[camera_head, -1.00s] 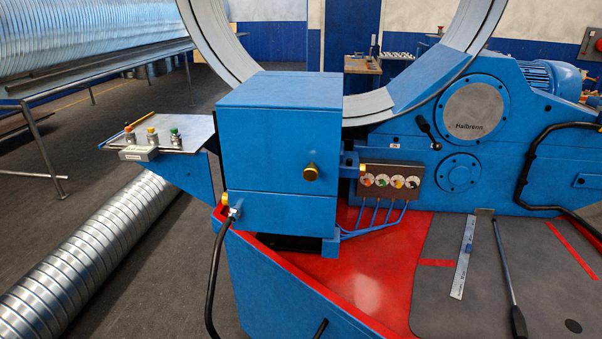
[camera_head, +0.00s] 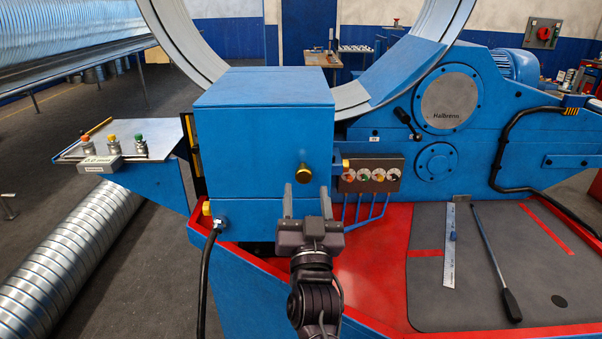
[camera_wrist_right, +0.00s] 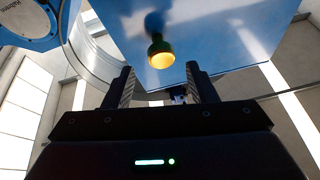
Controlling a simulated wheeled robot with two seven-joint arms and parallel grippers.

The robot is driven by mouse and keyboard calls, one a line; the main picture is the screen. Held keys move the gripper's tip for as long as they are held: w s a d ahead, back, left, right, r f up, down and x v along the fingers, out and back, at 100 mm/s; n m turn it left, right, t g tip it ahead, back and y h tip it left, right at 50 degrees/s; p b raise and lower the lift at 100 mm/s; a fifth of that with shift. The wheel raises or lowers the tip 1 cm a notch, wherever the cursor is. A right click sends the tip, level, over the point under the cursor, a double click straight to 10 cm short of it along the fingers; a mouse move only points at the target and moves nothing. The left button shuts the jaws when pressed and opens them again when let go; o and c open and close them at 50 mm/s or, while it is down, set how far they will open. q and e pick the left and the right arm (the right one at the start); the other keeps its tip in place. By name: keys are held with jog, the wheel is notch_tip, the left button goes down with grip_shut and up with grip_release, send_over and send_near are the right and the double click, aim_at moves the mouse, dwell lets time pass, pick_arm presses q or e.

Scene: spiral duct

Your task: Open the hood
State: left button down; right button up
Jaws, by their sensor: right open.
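The blue box-shaped hood (camera_head: 250,130) stands in the middle of the head view. Its lid looks closed. A round brass knob (camera_head: 303,173) sits on its front face. My right gripper (camera_head: 306,192) is in front of the hood, just below the knob, fingers apart and empty. In the right wrist view, the knob (camera_wrist_right: 160,56) shows beyond and between the two open fingertips (camera_wrist_right: 161,75), not touching them. The hood's blue face (camera_wrist_right: 205,30) fills the upper middle there. My left gripper is not in view.
A side shelf with buttons (camera_head: 125,140) is at left. A black hose (camera_head: 206,285) runs down in front. A ruler (camera_head: 450,245) and a black-handled bar (camera_head: 498,265) lie on the grey mat.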

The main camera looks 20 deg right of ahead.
aim_at(304, 178)
jog(key=p+x, duration=0.1)
jog(key=x, duration=0.4)
jog(key=shift+w, duration=0.25)
jog(key=shift+p, duration=0.3)
grip_shut()
